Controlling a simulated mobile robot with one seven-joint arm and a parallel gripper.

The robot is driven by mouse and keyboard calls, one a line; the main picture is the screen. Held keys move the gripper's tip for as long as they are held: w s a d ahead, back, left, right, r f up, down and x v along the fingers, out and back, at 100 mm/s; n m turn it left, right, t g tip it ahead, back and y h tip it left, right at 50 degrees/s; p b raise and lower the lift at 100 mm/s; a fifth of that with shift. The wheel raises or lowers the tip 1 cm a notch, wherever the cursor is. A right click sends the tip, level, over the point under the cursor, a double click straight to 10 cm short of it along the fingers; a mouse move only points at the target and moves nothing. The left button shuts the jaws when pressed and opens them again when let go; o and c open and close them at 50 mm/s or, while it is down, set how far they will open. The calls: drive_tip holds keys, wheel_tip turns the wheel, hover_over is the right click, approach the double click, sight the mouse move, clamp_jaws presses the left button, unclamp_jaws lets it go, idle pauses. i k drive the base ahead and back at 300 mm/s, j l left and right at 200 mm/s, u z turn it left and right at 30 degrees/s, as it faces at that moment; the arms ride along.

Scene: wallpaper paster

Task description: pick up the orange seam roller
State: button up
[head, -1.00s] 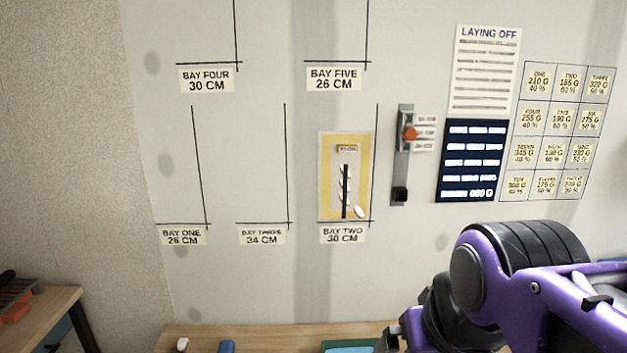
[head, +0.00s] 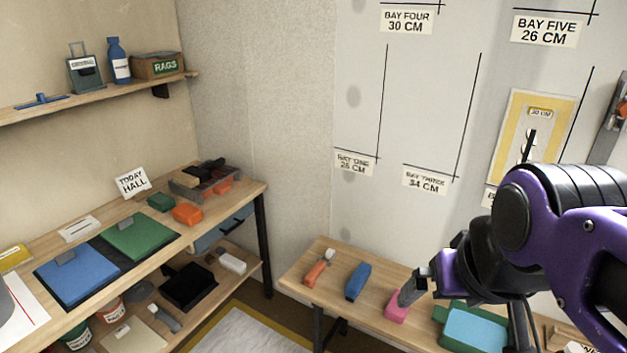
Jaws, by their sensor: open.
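An orange tool with a white roller end, which looks like the orange seam roller (head: 318,268), lies at the left end of the low wooden bench (head: 298,284) under the wall. Nothing touches it. My gripper (head: 413,287) is at the right in the head view, over the bench near a pink tool, well to the right of the orange roller. It is open. The wrist hides part of it, and I cannot tell whether it touches the pink tool.
A blue tool (head: 357,281) lies beside the orange one, then the pink tool (head: 397,306) and a teal-and-green item (head: 472,328). A left workbench (head: 225,205) holds an orange block (head: 187,214), pads and a tray. Floor shows between the benches.

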sight(310, 280)
drive_tip(key=u, duration=0.25)
drive_tip(key=z, duration=1.15)
drive_tip(key=j+u, duration=0.5)
drive_tip(key=i+j+u, duration=0.1)
drive_tip(key=j+u, duration=0.15)
drive_tip(key=u, duration=0.25)
